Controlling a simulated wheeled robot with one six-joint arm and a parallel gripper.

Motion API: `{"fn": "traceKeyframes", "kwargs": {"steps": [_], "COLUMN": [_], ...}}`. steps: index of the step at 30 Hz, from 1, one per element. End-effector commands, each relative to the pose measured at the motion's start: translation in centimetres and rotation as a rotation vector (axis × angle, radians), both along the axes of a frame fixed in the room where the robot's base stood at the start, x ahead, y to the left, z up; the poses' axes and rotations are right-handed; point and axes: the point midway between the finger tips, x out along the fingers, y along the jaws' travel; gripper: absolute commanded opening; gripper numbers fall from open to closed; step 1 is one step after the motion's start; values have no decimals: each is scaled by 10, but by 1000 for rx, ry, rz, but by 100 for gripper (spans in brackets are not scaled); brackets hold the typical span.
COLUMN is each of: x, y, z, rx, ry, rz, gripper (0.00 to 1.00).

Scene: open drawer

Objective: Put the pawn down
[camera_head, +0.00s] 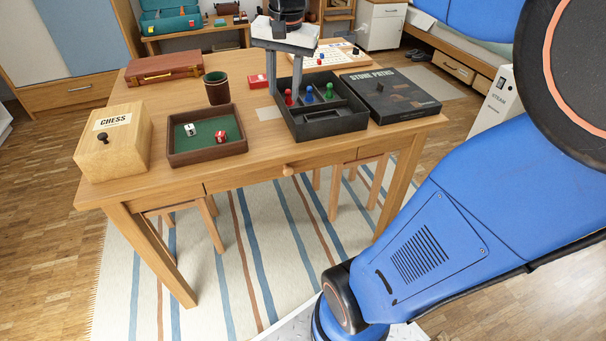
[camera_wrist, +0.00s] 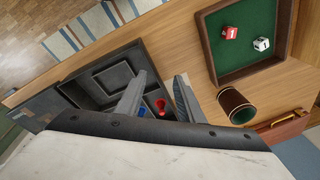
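A black box insert (camera_head: 345,124) with compartments stands on the table. A red pawn (camera_head: 288,98), a blue pawn (camera_head: 309,94) and a green pawn (camera_head: 328,91) stand upright in its back part. My gripper (camera_head: 284,94) points down over the insert's back left, its two fingers apart with a gap between them. In the wrist view, the red pawn (camera_wrist: 160,106) shows between the fingers (camera_wrist: 160,80), with no finger seen pressing on it. The blue pawn (camera_wrist: 141,111) is partly hidden by one finger; the green pawn is not seen there.
A dark game box (camera_head: 390,95) lies right of the insert. A green-lined dice tray (camera_head: 207,152) with two dice, a dark cup (camera_head: 217,88) and a wooden CHESS box (camera_head: 113,142) stand to the left. The table's front strip is clear.

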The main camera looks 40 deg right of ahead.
Motion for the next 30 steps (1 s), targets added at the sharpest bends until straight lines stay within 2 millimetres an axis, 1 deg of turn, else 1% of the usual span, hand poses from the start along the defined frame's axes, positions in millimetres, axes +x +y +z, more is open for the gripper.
{"fn": "traceKeyframes", "kwargs": {"steps": [1,5,9,15,18,21,24,30], "x": [-17,-52,-88,-137,-154,-166,-172,-174], "y": [8,25,41,57,63,66,67,68], "z": [-5,-23,-45,-83,-100,-112,-119,-122], "rx": [-11,-46,-87,-153,-183,-204,-218,-222], "ry": [-17,-59,-104,-164,-189,-204,-214,-216], "rz": [61,222,393,628,721,786,822,836], "gripper": [34,34,34,34,34,34,34,34]}}
